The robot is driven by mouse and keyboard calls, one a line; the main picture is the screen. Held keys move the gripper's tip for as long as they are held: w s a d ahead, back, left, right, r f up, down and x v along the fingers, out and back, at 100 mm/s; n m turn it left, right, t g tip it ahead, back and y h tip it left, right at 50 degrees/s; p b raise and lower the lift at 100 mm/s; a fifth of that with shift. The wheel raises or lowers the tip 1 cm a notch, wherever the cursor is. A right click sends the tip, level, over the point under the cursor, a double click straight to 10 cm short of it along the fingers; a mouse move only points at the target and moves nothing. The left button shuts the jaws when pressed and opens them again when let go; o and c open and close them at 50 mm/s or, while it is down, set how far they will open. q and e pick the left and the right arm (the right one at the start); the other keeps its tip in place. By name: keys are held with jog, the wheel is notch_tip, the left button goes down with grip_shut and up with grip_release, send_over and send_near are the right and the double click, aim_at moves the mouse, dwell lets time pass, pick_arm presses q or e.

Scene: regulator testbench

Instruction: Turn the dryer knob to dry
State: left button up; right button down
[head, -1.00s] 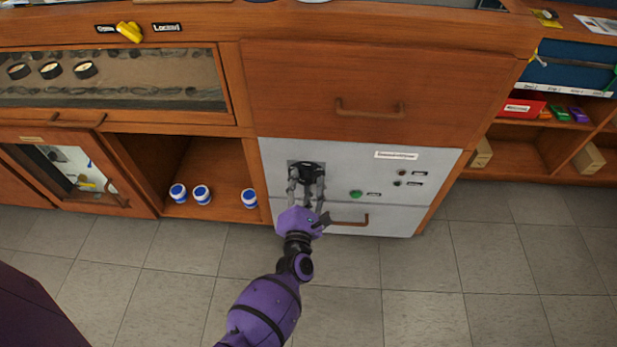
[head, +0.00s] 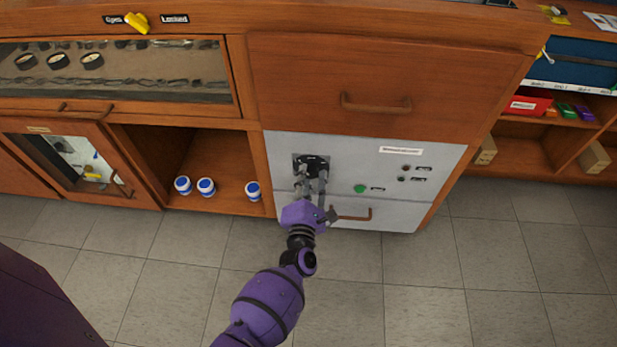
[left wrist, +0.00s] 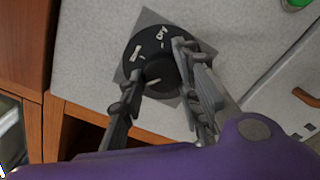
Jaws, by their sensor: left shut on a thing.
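The dryer knob (head: 311,164) is a black round dial on a dark square plate in the light grey dryer panel (head: 345,150). In the left wrist view the knob (left wrist: 158,68) has a "DRY" label on its upper right and another label, too blurred to read, on its upper left. A light pointer mark shows near its lower middle. My left gripper (head: 311,180) reaches up to the knob from below. In the left wrist view its fingers (left wrist: 160,80) stand on either side of the knob's raised middle, shut on it. My right gripper is not in view.
A green button (head: 360,188) and small dark indicators (head: 405,168) sit right of the knob. A drawer handle (head: 352,215) is below, close to my left gripper. Blue-and-white jars (head: 206,187) stand in the open cubby at left. The tiled floor in front is clear.

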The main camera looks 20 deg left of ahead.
pick_arm(q)
jog(key=m, duration=0.3)
jog(key=shift+w+a+r, duration=0.1)
jog(key=shift+a+r, duration=0.05)
jog(key=shift+r, duration=0.15)
jog(key=m+p, duration=0.1)
jog(key=m, duration=0.3)
jog(key=shift+r, duration=0.1)
jog(key=m, duration=0.4)
jog(key=m+p, duration=0.1)
jog(key=m, duration=0.1)
jog(key=shift+w+d+r, duration=0.1)
jog(key=shift+w+d, duration=0.1)
jog(key=shift+d, duration=0.05)
jog(key=m, duration=0.4)
jog(key=shift+d+m, duration=0.15)
jog(key=shift+m, duration=0.25)
jog(key=shift+d+m+p, duration=0.15)
jog(key=shift+m+p, duration=0.15)
jog(key=shift+m, duration=2)
jog(key=shift+w, duration=0.1)
jog(key=shift+f, duration=0.2)
jog(key=o, duration=1.1)
jog(key=shift+d, duration=0.1)
jog(key=shift+c, duration=0.2)
jog(key=shift+f, duration=0.1)
